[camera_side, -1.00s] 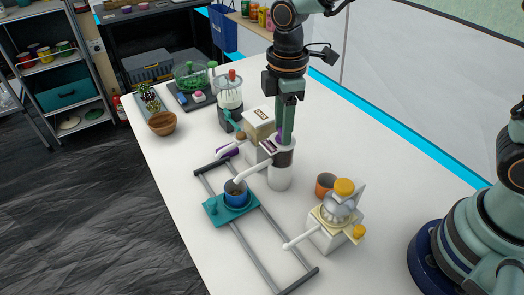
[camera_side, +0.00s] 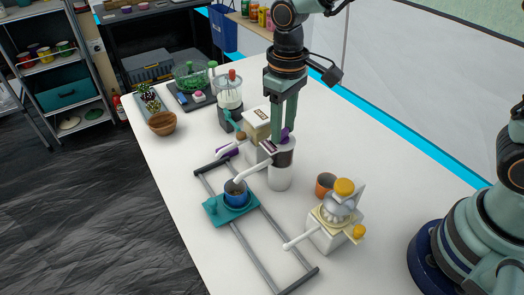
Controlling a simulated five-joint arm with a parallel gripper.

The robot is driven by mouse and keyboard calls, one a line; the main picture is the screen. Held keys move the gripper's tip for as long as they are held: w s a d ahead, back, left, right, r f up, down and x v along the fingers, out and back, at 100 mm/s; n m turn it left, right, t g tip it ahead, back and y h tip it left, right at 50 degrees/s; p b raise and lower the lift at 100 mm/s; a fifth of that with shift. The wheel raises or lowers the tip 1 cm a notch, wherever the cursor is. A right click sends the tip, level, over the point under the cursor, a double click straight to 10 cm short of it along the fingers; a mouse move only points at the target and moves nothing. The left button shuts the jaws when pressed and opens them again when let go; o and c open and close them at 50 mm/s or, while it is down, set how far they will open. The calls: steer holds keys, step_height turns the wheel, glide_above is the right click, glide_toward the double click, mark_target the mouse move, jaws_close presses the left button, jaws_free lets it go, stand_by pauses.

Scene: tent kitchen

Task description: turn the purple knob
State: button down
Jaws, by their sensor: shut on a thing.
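The purple knob (camera_side: 285,134) sits on top of a white cylindrical machine (camera_side: 279,178) with a dark band, in the middle of the table. My gripper (camera_side: 283,137) points straight down from above. Its two green fingers are shut on the knob, one on each side. The fingers hide part of the knob. A white spout arm (camera_side: 250,172) reaches from the machine toward the lower left.
A blue cup (camera_side: 236,193) stands on a teal carriage (camera_side: 231,209) on grey rails, left of the machine. A cream box (camera_side: 257,125) and a blender (camera_side: 230,105) stand behind. An orange cup (camera_side: 325,185) and a yellow-topped juicer (camera_side: 336,220) stand to the right.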

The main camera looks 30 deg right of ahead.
mark_target(283, 131)
steer(key=shift+r+m, duration=0.1)
steer(key=shift+m, duration=1.5)
steer(key=shift+c, duration=2.2)
jaws_free()
step_height(283, 131, up, 12)
